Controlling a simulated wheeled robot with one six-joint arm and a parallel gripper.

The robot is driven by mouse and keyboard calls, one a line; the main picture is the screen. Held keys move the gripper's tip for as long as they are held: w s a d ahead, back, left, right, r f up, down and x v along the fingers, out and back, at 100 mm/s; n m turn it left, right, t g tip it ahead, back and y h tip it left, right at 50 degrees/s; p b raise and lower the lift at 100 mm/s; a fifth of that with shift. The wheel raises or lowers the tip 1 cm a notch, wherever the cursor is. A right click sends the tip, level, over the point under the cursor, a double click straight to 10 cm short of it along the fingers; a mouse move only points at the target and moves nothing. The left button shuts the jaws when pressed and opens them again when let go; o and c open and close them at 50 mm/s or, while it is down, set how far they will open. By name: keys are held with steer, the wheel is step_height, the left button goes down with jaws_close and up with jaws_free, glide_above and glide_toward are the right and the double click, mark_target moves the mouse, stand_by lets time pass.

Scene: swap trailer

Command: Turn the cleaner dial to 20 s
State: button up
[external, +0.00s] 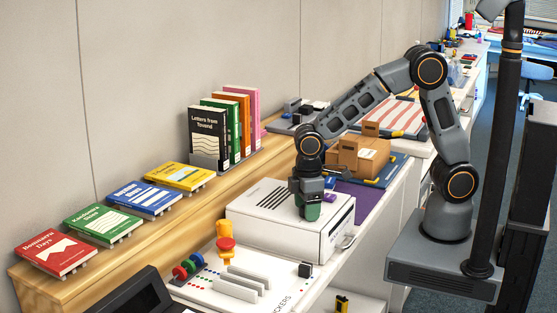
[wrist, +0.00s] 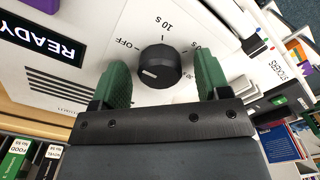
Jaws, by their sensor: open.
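The cleaner is a white box (external: 262,216) with dark vent slots in the external view. Its panel (wrist: 102,24) fills much of the wrist view, with a lit READY display (wrist: 42,48). The black dial (wrist: 160,66) carries a white mark that points left in the picture, on the OFF side. OFF and 10 S labels show; a further label at the right is partly covered by a finger. My gripper (wrist: 162,62) is open, its green fingers on either side of the dial, with gaps visible. In the external view my gripper (external: 308,208) covers the dial.
Books stand in a rack (external: 208,162) and lie along the wooden shelf (external: 150,232). Cardboard boxes (external: 360,157) lie behind the cleaner. A white board (external: 215,300) with a yellow-and-red piece (external: 225,243) and coloured discs is in front. A purple mat (external: 362,196) lies beside the cleaner.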

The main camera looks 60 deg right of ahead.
steer(key=shift+c, duration=0.4)
steer(key=c, duration=0.8)
steer(key=shift+c, duration=0.2)
